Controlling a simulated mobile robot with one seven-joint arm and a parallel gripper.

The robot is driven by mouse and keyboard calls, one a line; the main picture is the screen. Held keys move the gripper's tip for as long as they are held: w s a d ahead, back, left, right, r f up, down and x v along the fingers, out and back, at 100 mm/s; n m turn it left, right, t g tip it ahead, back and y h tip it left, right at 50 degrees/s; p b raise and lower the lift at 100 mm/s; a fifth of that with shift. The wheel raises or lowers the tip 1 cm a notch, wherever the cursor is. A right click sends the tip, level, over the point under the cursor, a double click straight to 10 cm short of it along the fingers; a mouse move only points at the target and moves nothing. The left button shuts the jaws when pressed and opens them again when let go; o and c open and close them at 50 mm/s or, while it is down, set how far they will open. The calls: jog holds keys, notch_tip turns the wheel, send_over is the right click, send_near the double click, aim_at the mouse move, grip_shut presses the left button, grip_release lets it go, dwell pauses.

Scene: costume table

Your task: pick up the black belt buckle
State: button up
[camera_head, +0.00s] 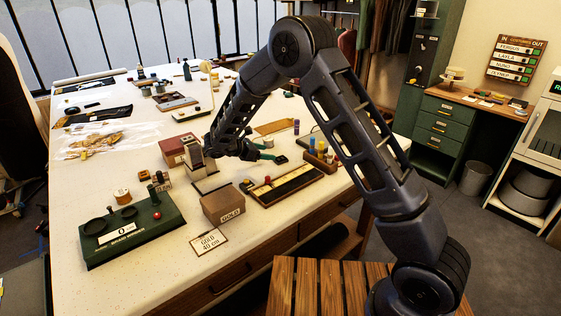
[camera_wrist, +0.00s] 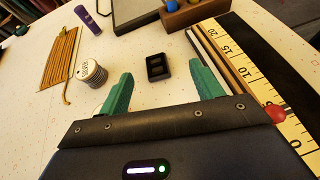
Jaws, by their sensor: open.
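The black belt buckle (camera_wrist: 157,67) is a small dark rectangular frame with two openings, lying flat on the pale table (camera_wrist: 145,30). It also shows in the head view (camera_head: 281,159), just beside my green fingertips. My gripper (camera_wrist: 160,73) is open, with one green finger to the left of the buckle and the other to its right. The buckle appears between and slightly beyond the fingertips, with nothing held. In the head view my gripper (camera_head: 267,150) is low over the table; its height above the surface is hard to judge.
A tray with a ruler (camera_wrist: 240,70) and red knob (camera_wrist: 276,113) lies close right of my right finger. A wooden block (camera_wrist: 195,12) stands beyond. A ridged spool (camera_wrist: 92,72) and ochre cord (camera_wrist: 68,57) lie left. A brown GOLD box (camera_head: 223,206) stands nearer the table edge.

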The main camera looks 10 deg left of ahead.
aim_at(282, 157)
jog(key=shift+s+a+f+n+t, duration=0.2)
jog(key=shift+a+f+n+t, duration=0.25)
jog(key=shift+a+f, duration=0.65)
jog(key=x, duration=1)
jog(key=shift+w+d, duration=0.15)
jog(key=shift+d, duration=0.1)
jog(key=shift+c, duration=0.3)
jog(key=c, duration=1)
